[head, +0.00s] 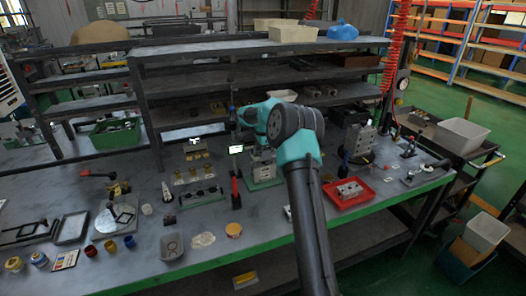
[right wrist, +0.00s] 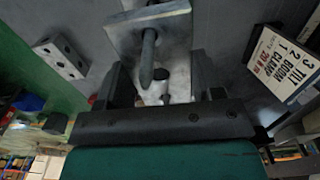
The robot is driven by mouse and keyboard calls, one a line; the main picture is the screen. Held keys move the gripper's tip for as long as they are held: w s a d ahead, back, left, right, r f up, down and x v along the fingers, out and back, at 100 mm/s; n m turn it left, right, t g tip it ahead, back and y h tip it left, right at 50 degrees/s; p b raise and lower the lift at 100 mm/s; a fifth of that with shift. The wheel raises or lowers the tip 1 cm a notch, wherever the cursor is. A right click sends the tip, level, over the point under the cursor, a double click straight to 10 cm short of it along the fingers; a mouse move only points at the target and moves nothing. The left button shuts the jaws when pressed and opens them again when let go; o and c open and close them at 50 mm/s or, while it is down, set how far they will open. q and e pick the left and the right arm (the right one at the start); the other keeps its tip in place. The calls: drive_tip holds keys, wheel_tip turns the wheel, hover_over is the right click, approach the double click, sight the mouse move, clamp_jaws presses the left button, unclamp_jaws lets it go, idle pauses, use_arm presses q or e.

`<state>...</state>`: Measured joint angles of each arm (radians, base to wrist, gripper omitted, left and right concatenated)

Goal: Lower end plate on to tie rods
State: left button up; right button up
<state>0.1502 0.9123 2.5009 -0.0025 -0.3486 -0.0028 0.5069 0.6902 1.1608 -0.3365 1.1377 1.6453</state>
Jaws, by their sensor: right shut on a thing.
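My right arm comes in from the bottom of the head view, and its wrist hides most of the gripper there. In the right wrist view my right gripper (right wrist: 160,78) is shut on a pale grey metal piece (right wrist: 180,62), apparently the end plate. A dark round-ended rod (right wrist: 148,58) stands in front of it, by a grey metal plate or block (right wrist: 122,32). I cannot tell whether rod and held piece touch. My left gripper is not in view.
A card reading tilt, boom, clamp (right wrist: 285,65) and a metal block with holes (right wrist: 60,57) lie nearby. A red tray (head: 349,203) with a metal block lies to the right. A red-handled tool (head: 235,192) stands left of the assembly. Shelves (head: 230,58) rise behind.

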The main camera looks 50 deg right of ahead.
drive_tip(key=shift+f, duration=0.5)
drive_tip(key=o, duration=1.2)
drive_tip(key=shift+f, duration=0.1)
wheel_tip(320, 180, up, 18)
drive_tip(key=shift+f, duration=0.15)
idle(0.5)
